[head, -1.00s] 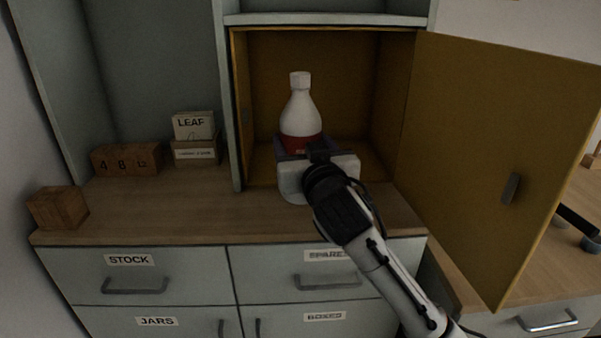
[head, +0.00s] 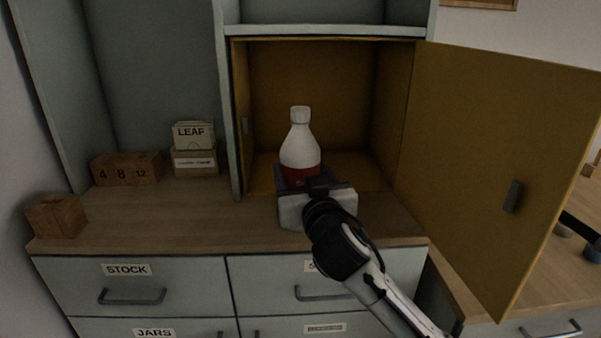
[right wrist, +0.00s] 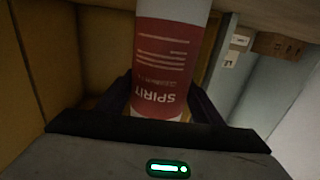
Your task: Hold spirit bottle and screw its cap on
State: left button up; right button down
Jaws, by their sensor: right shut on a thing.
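The spirit bottle (head: 300,152) is white with a red label and a white top, and stands upright in front of the open ochre cupboard in the head view. In the right wrist view its red SPIRIT label (right wrist: 162,70) sits between the fingers. My right gripper (head: 306,178) is shut on the bottle around its lower part, and the gripper body hides the base. I cannot tell whether the bottle touches the surface under it. The white top (head: 300,115) shows at the neck; whether it is a separate cap is unclear. My left gripper is not in view.
The cupboard door (head: 500,170) stands open to the right. The middle left of the counter is clear. Drawers lie below.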

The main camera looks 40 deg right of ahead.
jog(key=shift+r, duration=0.2)
jog(key=shift+f, duration=0.15)
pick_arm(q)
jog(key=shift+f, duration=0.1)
pick_arm(e)
jog(key=c, duration=0.5)
grip_release()
jog(key=shift+f, duration=0.15)
jog(key=shift+c, duration=0.2)
jog(key=shift+r, duration=0.25)
pick_arm(q)
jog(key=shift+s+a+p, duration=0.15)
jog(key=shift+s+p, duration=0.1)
jog(key=shift+p, duration=0.2)
pick_arm(e)
jog(key=v, duration=1.2)
jog(key=shift+f, duration=0.15)
